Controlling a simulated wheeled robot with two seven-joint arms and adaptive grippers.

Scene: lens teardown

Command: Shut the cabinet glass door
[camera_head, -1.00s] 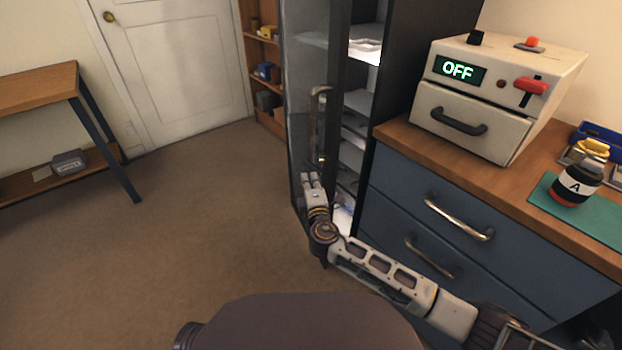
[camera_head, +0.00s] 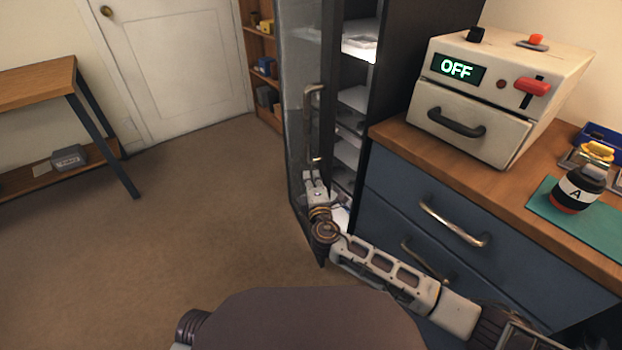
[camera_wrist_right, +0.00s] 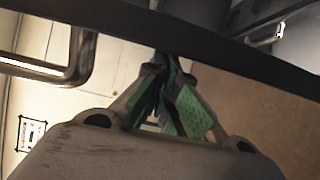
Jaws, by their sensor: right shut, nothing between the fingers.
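The cabinet glass door (camera_head: 302,130) stands ajar in the head view, with its dark frame and a vertical metal handle (camera_head: 309,118). A gap to its right shows lit white shelves (camera_head: 352,98) inside the cabinet. My right gripper (camera_head: 312,178) is shut and empty, at the lower part of the door just below the handle. In the right wrist view its green-padded fingers (camera_wrist_right: 172,95) are together close to the dark door frame (camera_wrist_right: 190,52), and the handle (camera_wrist_right: 78,60) is at the left. I cannot tell whether the fingers touch the door. My left gripper is not in view.
A wooden table (camera_head: 40,85) is at the left. The carpet (camera_head: 190,220) between is clear.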

